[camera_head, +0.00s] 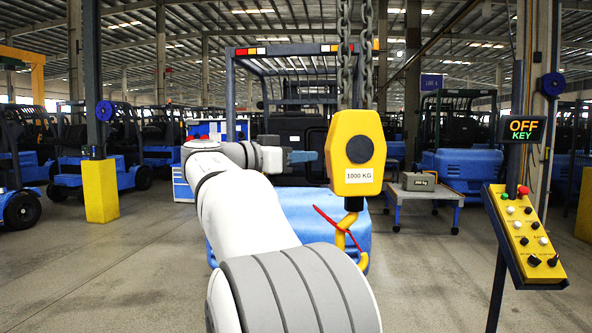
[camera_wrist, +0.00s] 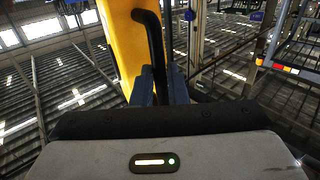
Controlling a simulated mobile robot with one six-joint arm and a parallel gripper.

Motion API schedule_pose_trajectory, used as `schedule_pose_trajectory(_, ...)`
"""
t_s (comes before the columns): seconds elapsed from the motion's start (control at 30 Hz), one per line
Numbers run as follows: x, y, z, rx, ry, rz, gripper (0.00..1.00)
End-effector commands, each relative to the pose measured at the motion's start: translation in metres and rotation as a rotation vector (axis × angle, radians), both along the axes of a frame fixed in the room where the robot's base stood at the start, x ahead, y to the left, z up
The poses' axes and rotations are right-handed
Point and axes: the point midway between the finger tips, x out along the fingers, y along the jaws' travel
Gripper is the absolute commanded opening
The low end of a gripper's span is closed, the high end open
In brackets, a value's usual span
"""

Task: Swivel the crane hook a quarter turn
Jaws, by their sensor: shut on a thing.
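The crane hook block (camera_head: 355,150) is yellow, marked 1000 KG, and hangs from two chains in the head view. Below it is the yellow hook (camera_head: 352,248) with a red strip across it. My gripper (camera_head: 308,156) is at the left side of the block. In the wrist view the yellow block (camera_wrist: 121,25) fills the upper middle, with a bent black handle (camera_wrist: 152,38) on it. The blue fingers of my gripper (camera_wrist: 162,85) are shut on that handle. The hook is out of the wrist view. My arm hides part of the space below the gripper.
Chains (camera_head: 355,60) run up from the block. A blue forklift (camera_head: 290,200) stands behind it. A low cart (camera_head: 425,195) with a grey weight (camera_head: 419,181) is to the right. A yellow control panel (camera_head: 527,235) and an OFF KEY sign (camera_head: 523,130) stand far right.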

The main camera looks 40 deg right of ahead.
Motion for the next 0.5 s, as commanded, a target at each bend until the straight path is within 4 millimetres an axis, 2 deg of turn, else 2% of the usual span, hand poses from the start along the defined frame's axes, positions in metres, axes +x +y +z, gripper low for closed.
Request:
schedule_pose_trajectory(0.1, -0.007, 0.003, -0.001, 0.001, -0.001, -0.001, 0.00)
schedule_pose_trajectory(0.37, -0.007, 0.003, 0.000, 0.000, -0.001, 0.000, 0.00)
schedule_pose_trajectory(0.5, -0.026, 0.009, -0.005, -0.002, -0.006, -0.001, 0.00)
